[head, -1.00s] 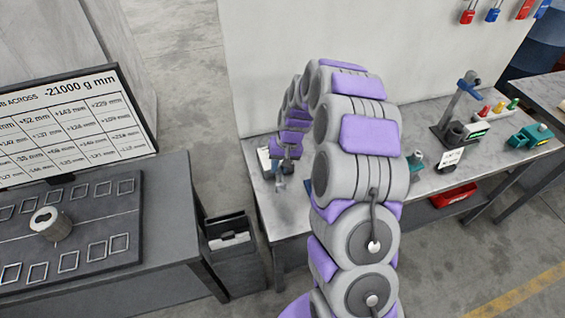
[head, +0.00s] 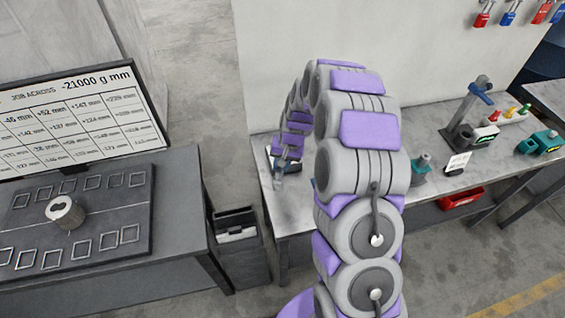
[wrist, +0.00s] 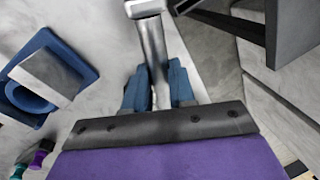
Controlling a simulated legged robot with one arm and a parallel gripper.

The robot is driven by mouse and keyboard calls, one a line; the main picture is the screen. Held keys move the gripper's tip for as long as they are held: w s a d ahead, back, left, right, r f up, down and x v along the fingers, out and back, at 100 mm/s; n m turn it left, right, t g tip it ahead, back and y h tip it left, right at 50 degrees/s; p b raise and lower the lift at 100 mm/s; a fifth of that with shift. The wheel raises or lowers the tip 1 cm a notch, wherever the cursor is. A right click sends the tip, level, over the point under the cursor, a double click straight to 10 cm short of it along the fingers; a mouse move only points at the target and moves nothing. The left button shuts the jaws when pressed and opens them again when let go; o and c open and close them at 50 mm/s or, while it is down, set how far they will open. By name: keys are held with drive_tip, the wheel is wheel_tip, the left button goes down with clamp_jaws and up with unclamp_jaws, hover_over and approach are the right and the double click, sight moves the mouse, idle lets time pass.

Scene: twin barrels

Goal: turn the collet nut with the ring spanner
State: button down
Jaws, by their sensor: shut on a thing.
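My gripper (wrist: 158,76) has its blue fingers shut on a grey metal bar (wrist: 152,40), apparently the ring spanner's shank. The bar runs away from the fingers to a thicker end at the top edge of the wrist view, where it is cut off. In the head view my gripper (head: 279,178) hangs over the left end of the workbench, small and partly blurred. I cannot make out the collet nut for certain. A blue fixture with a grey block and a round blue part (wrist: 45,78) lies left of my gripper in the wrist view.
The long workbench (head: 432,118) carries a teal fixture (head: 421,168), a blue-armed stand (head: 470,108) and a teal device at right. A red bin (head: 462,197) sits below. A dark bin (head: 238,240) stands between this bench and the left table (head: 180,200). Floor shows between them.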

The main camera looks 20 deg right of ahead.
drive_tip(key=shift+a, duration=0.1)
drive_tip(key=shift+w+a+r+m+p, duration=0.15)
drive_tip(key=shift+w+a+m+p, duration=0.1)
drive_tip(key=shift+a+m+p, duration=0.5)
drive_tip(key=shift+w+a+m+t+p, duration=0.2)
drive_tip(key=shift+m+t+p, duration=0.1)
drive_tip(key=shift+p, duration=0.15)
drive_tip(key=shift+w+a+m+p, duration=0.55)
drive_tip(key=shift+a+m+p, duration=0.35)
drive_tip(key=shift+p, duration=0.5)
